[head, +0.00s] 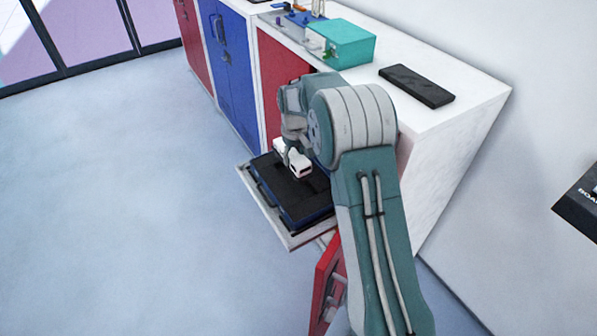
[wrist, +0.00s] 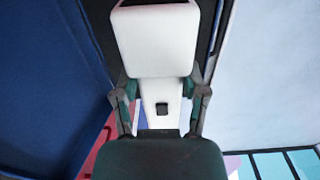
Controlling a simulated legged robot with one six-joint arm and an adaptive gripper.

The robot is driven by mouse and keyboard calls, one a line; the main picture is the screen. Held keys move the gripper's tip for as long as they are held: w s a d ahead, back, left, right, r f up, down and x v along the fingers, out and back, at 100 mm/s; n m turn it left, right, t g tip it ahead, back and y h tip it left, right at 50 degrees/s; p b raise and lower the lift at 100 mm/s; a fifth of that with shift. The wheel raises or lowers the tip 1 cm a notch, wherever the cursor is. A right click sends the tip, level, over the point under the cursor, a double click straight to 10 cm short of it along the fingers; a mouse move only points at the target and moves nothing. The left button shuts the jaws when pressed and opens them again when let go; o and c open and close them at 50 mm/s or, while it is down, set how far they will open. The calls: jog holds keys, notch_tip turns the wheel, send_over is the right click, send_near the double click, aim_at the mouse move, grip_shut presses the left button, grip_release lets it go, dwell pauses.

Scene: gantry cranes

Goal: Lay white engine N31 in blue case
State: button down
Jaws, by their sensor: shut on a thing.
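The white engine (head: 293,158) is a small white block held over the blue case. In the wrist view the white engine (wrist: 157,42) fills the upper middle, between the two fingers of my gripper (wrist: 160,98). My gripper (head: 294,143) is shut on it. The blue case (head: 303,213) is open, with a dark inside, and lies on a pulled-out pale tray at the front of the bench. Whether the engine touches the case's inside cannot be told. My arm hides the right part of the case.
The white bench (head: 456,113) has red and blue doors (head: 230,75) below. On it are a teal box (head: 346,42), a black flat block (head: 416,86) and small parts. A red panel (head: 325,283) stands near the tray's front. Open floor (head: 120,200) lies to the left.

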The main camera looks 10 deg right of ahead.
jog(key=shift+w+d, duration=0.15)
jog(key=shift+w, duration=0.2)
jog(key=shift+w+d+f, duration=0.1)
jog(key=shift+d+f, duration=0.1)
jog(key=shift+f, duration=0.05)
send_over(298, 188)
notch_tip(298, 188, down, 5)
jog(key=shift+d+f, duration=0.15)
jog(key=shift+f, duration=0.05)
jog(key=f, duration=0.3)
jog(key=shift+a+f, duration=0.25)
jog(key=shift+f, duration=0.15)
jog(key=shift+d, duration=0.1)
jog(key=shift+f, duration=0.25)
jog(key=shift+c, duration=0.6)
grip_release()
jog(key=shift+f, duration=0.1)
